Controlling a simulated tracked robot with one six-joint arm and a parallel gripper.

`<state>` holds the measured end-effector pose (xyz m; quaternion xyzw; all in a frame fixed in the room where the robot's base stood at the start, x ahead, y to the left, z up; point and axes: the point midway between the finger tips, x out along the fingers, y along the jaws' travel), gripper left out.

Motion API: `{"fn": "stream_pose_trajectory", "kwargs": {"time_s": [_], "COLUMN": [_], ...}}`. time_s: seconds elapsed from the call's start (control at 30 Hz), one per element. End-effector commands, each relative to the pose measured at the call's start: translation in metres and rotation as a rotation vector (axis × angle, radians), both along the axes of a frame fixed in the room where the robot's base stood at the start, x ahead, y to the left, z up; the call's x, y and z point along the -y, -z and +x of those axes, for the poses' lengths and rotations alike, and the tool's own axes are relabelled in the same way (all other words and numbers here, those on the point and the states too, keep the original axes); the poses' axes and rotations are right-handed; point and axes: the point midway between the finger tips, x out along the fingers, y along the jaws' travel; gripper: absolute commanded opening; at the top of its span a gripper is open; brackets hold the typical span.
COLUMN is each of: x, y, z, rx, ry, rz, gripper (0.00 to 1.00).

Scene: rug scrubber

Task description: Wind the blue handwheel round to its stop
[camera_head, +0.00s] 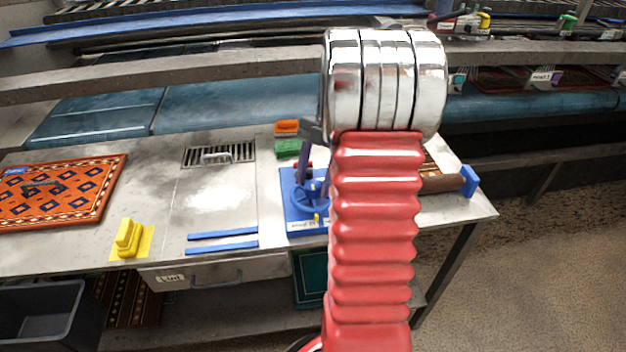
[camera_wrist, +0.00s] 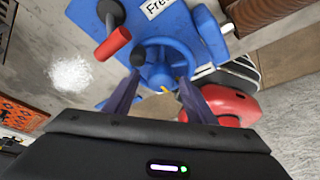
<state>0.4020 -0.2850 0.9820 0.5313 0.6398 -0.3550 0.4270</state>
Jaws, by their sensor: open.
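The blue handwheel (camera_head: 300,200) sits on a blue base plate (camera_head: 291,180) on the metal bench, partly hidden by my arm in the head view. In the wrist view the handwheel (camera_wrist: 178,52) lies just beyond my fingertips, with a dark knob and a small yellow mark near its rim. My gripper (camera_wrist: 160,80) is open, its two purple fingers spread on either side of the wheel's near part. I cannot tell whether they touch it. In the head view my gripper (camera_head: 316,178) shows only in part above the wheel.
A red-handled lever (camera_wrist: 113,44) stands beside the wheel. A green block (camera_head: 287,148) and an orange block (camera_head: 286,128) lie behind it. Blue strips (camera_head: 222,240), a yellow brush (camera_head: 128,238) and a patterned rug (camera_head: 60,192) lie to the left. A brown roller (camera_head: 441,184) is at right.

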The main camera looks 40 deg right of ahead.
Motion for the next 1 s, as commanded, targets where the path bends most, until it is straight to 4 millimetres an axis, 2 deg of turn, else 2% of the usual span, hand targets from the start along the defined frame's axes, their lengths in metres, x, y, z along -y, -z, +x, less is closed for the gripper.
{"fn": "stream_pose_trajectory", "kwargs": {"time_s": [0.3, 0.87, 1.0], "x": [-0.0009, -0.0008, -0.0024], "y": [0.0023, 0.0019, 0.0017], "z": [-0.0001, 0.0006, 0.0012], "rx": [0.000, 0.002, 0.003], "ry": [0.000, 0.000, 0.001], "rz": [-0.001, -0.001, 0.000], "gripper": [0.50, 0.11, 0.10]}}
